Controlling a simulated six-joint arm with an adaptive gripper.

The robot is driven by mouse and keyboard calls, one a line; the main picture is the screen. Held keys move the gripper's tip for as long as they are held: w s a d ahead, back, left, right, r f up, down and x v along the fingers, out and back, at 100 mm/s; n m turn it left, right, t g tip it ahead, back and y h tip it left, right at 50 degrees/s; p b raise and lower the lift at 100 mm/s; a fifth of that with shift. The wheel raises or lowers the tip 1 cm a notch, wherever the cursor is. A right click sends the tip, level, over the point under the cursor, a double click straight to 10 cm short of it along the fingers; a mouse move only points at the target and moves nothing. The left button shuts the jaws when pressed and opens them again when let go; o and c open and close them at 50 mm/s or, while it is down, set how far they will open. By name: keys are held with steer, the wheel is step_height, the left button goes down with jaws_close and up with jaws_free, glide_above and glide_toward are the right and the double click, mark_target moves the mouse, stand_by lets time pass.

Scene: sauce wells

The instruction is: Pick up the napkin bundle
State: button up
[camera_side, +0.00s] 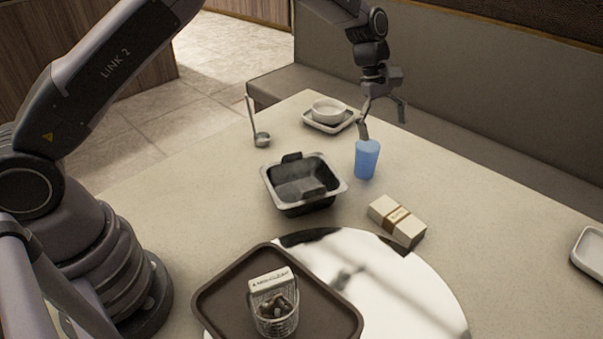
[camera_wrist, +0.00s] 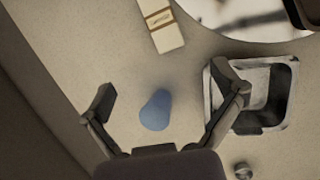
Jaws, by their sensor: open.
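The napkin bundle (camera_side: 397,221) is a cream-white block with a brown band. It lies flat on the table, right of the black pan, close to the edge of the round glossy plate. In the wrist view the bundle (camera_wrist: 160,24) is at the top, beyond my fingertips. My gripper (camera_side: 383,118) is open and empty, above the table behind the bundle, near a blue cup (camera_side: 367,160). In the wrist view the cup (camera_wrist: 156,110) shows between the open fingers of my gripper (camera_wrist: 168,92). I cannot tell whether a finger touches the cup.
A black pan in a metal frame (camera_side: 335,187) stands left of the cup. A white bowl (camera_side: 328,110) on a square dish and a ladle (camera_side: 261,139) are at the back. A brown tray (camera_side: 212,300) with a wire basket (camera_side: 275,312) sits in front. Table right of the bundle is clear.

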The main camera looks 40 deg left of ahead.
steer(key=n, duration=0.2)
glide_toward(397, 215)
steer(key=shift+g+h, duration=0.3)
steer(key=shift+g, duration=0.1)
steer(key=x, duration=0.2)
steer(key=w+x, duration=0.1)
steer(key=x, duration=0.1)
steer(key=shift+d+f, duration=0.1)
steer(key=shift+f, duration=0.3)
steer(key=x, duration=0.5)
steer(key=shift+s+f, duration=0.15)
steer(key=shift+f, duration=0.25)
steer(key=c, duration=1.3)
steer(key=shift+o, duration=0.2)
steer(key=shift+r, duration=0.15)
